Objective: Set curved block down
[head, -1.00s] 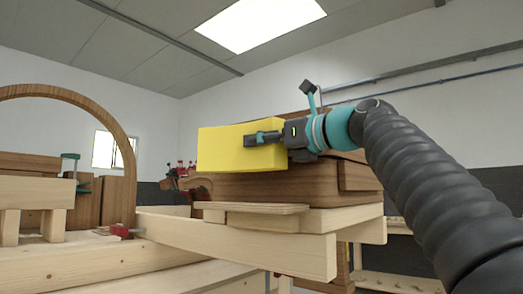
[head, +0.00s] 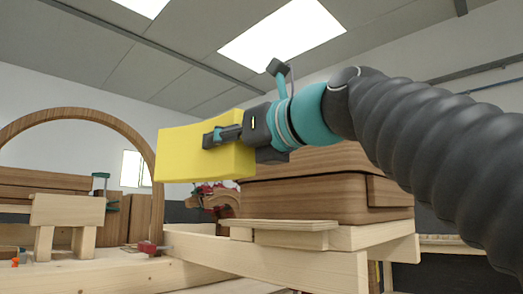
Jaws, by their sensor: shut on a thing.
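The curved block is yellow (head: 185,153), with a slightly curved top edge. It is in the middle of the head view, in the air in front of the stacked brown wood. My gripper (head: 222,137) is shut on it at its right part, with a dark finger lying across the face turned to me. The other finger is hidden behind the block. The block's underside and far side are hidden.
Stacked brown wood blocks (head: 310,200) stand on a pale timber frame (head: 270,262) at right. A wooden arch (head: 75,115), a small pale wooden stand (head: 66,210) and a red clamp (head: 150,247) are on the bench (head: 105,272) at left. Bare bench top shows there.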

